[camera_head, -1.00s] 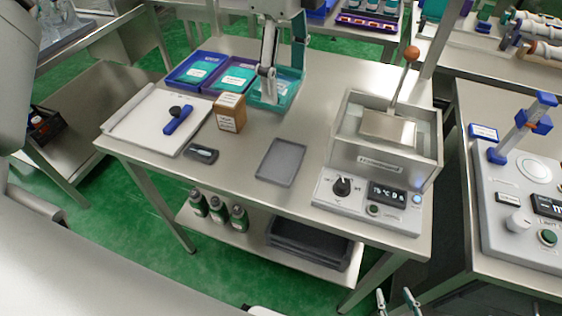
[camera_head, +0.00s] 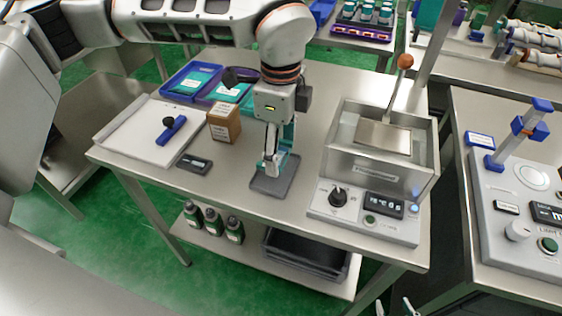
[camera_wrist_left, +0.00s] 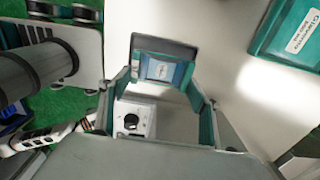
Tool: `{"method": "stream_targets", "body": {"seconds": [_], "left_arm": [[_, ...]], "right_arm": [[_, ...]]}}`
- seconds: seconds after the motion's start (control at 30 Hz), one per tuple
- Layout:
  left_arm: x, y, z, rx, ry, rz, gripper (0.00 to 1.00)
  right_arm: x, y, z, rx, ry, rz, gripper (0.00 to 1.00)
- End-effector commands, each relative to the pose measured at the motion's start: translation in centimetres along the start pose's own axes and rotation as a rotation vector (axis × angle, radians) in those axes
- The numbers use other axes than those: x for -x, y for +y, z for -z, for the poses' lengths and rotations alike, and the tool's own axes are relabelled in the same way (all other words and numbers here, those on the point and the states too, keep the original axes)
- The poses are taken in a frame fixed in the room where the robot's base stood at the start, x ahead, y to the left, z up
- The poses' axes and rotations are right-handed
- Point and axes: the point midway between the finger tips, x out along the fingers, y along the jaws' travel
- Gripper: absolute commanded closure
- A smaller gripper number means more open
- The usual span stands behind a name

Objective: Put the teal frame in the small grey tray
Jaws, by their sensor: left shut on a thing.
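The small grey tray (camera_head: 266,187) lies flat on the table, and its dark edge also shows in the left wrist view (camera_wrist_left: 165,46). My left gripper (camera_head: 271,170) points down over this tray, its tips at the tray's far half. It is shut on the teal frame (camera_wrist_left: 162,70), which shows between the fingers against the tray. In the head view the frame is mostly hidden by the gripper. I cannot tell whether the frame touches the tray floor. My right gripper (camera_head: 394,308) shows only its tips at the bottom edge, apart and empty.
A metal bath with a control panel (camera_head: 363,212) stands to the right of the tray. A cardboard box (camera_head: 224,124), a small dark device (camera_head: 195,163) and a white board (camera_head: 130,135) are to the left. Blue (camera_head: 172,86) and purple trays stand behind; my arm covers the area beside them.

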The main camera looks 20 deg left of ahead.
Motion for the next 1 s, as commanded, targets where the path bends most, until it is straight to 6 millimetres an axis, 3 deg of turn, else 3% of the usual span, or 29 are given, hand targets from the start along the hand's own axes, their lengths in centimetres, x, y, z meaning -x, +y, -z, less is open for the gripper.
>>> {"method": "stream_targets", "body": {"seconds": [0.17,0.4,0.8,0.83,0.87,0.9,1.0], "left_arm": [[-1.1,0.0,0.0,0.0,-0.001,-0.001,0.61],[-4.3,0.0,0.0,-0.001,0.0,-0.001,0.61],[-4.9,0.0,0.0,0.0,0.0,0.0,0.61],[-4.9,0.0,0.0,0.0,0.0,0.0,0.36],[-4.8,0.0,0.0,0.0,0.0,0.0,0.28],[-4.8,0.0,0.0,0.0,0.0,0.0,0.21],[-4.8,0.0,0.0,0.0,0.0,0.001,0.21]], "right_arm": [[-0.1,0.2,0.0,0.001,0.001,-0.003,0.6],[-0.3,0.1,-0.3,0.003,-0.002,-0.003,0.6],[-0.3,0.1,-0.4,0.004,-0.003,-0.003,0.6],[-0.3,0.1,-0.4,0.004,-0.003,-0.003,0.6],[-0.3,0.1,-0.3,0.004,-0.003,-0.003,0.6],[-0.3,0.1,-0.3,0.004,-0.003,-0.003,0.6],[-0.3,0.1,-0.3,0.004,-0.002,-0.003,0.6]]}}
